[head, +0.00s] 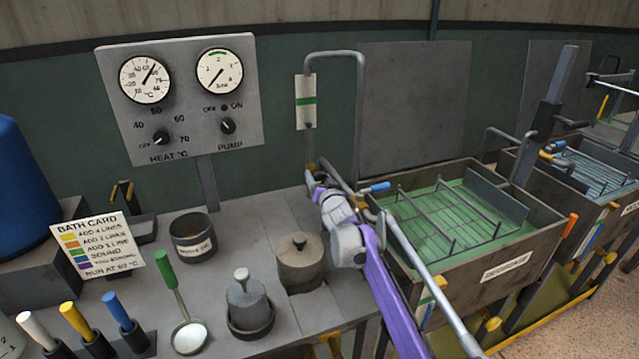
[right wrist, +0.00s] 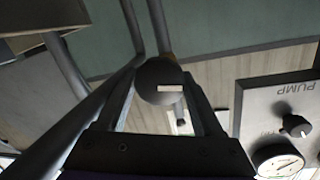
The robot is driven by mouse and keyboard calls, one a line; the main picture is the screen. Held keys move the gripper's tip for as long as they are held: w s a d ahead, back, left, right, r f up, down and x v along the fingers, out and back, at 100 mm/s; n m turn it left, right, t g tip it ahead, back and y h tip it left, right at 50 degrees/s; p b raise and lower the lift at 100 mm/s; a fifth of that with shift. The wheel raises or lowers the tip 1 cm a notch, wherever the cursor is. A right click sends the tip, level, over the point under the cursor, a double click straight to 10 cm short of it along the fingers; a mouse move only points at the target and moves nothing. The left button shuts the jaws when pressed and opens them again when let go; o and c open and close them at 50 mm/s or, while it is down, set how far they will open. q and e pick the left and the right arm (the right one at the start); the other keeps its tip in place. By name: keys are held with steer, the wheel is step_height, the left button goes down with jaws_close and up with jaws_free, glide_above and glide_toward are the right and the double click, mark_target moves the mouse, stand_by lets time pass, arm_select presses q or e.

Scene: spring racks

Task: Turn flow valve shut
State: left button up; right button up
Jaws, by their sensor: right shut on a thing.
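My right gripper (head: 320,183) reaches to the foot of the bent grey pipe (head: 360,110) beside the green-filled tank. In the right wrist view, my right gripper (right wrist: 162,84) has its two fingers around a dark round knob (right wrist: 150,72) with a pale mark, which I take to be the flow valve. The gripper is shut on it. In the head view the gripper and purple arm hide most of the knob. A white plate with a green band (head: 305,88) hangs on the thin pipe above. My left gripper is not in view.
A gauge panel (head: 180,135) with heat and pump knobs stands behind the bench. The green-filled tank (head: 490,280) is right of my arm. A lidded pot (head: 300,265), a ladle (head: 188,337) and a bath card (head: 95,250) are on the bench at left.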

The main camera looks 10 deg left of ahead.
steer(key=shift+f, duration=0.1)
steer(key=o, duration=1.4)
steer(key=shift+c, duration=0.2)
steer(key=shift+d, duration=0.15)
